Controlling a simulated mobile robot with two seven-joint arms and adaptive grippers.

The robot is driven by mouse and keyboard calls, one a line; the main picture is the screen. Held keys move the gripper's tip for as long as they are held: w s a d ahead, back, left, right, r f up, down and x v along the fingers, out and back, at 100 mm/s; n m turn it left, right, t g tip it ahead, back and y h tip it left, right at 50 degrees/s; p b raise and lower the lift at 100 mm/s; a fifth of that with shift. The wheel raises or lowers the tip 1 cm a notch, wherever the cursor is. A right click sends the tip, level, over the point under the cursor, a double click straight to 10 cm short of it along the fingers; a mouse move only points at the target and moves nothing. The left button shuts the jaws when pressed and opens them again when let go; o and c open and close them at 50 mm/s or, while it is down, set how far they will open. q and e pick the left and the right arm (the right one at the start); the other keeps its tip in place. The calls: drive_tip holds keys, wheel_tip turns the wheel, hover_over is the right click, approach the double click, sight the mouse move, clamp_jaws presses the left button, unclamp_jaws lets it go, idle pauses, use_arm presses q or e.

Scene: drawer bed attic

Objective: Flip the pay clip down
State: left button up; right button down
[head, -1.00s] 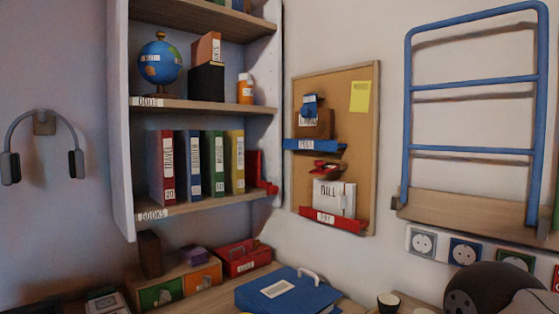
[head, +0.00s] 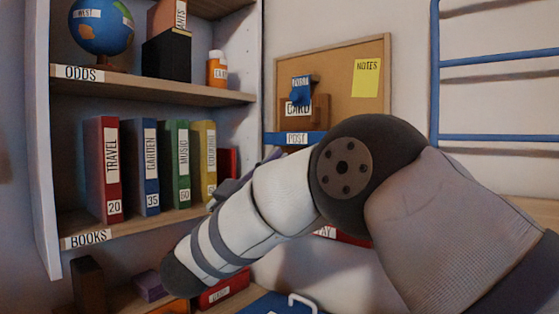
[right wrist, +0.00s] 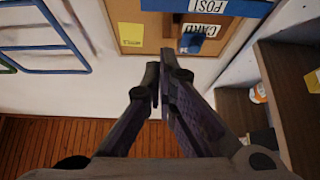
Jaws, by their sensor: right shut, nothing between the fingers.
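The bill paper is hidden behind the arm. My right gripper (right wrist: 163,72) is shut and empty in the right wrist view, its fingertips close to the board's edge near the card. In the head view the gripper is mostly hidden behind my forearm. The pay clip does not show in the right wrist view. My left gripper is not in view.
The cork board (head: 335,65) also holds the blue post clip (head: 290,138), a card and a yellow note (head: 367,78). A shelf (head: 150,90) with binders and a globe stands close on the left. A blue wall rack (head: 500,60) is at right.

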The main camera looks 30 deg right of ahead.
drive_tip(key=w+d+r, duration=0.1)
drive_tip(key=w+d, duration=0.2)
drive_tip(key=d, duration=0.6)
drive_tip(key=shift+r+p, duration=0.35)
drive_tip(key=shift+p, duration=0.1)
